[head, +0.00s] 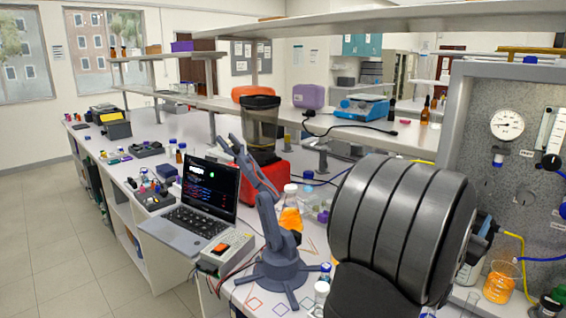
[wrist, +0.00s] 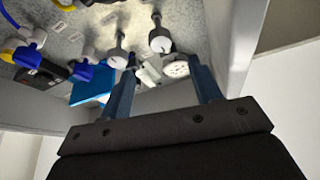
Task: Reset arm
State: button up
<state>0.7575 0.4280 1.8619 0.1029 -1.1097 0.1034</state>
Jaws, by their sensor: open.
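My gripper (wrist: 163,64) shows in the wrist view, with two blue fingers apart and nothing held between them. Beyond the fingers is the speckled grey panel of the membrane rig (wrist: 72,35). It carries round white knobs (wrist: 160,42) and a white dial gauge (wrist: 176,70); the gauge shows partly between the fingers. I cannot tell how far the fingertips are from these fittings. In the head view the rig panel (head: 530,200) stands at the right with its gauge (head: 507,124). A dark ribbed arm link, mine, fills the right foreground there; my gripper is not visible in that view.
A small blue-grey arm (head: 273,220) stands on the bench beside an open laptop (head: 205,195), a power supply (head: 225,252) and an orange-filled flask (head: 290,210). Shelves (head: 450,18) overhang the bench.

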aim_at(488, 181)
jog(key=x, duration=1.4)
jog(key=shift+w+d+n, duration=0.1)
jog(key=shift+n, duration=0.5)
jog(key=shift+n+t+y, duration=0.4)
jog(key=shift+n+t, duration=0.1)
jog(key=shift+n, duration=0.2)
jog(key=v, duration=1.8)
jog(key=shift+r+m+g+y, duration=0.5)
jog(key=shift+r+m+y, duration=0.15)
jog(key=shift+r+m, duration=0.6)
jog(key=shift+r+m+g+y, duration=0.6)
jog(key=shift+r+m, duration=0.4)
jog(key=shift+m, duration=0.35)
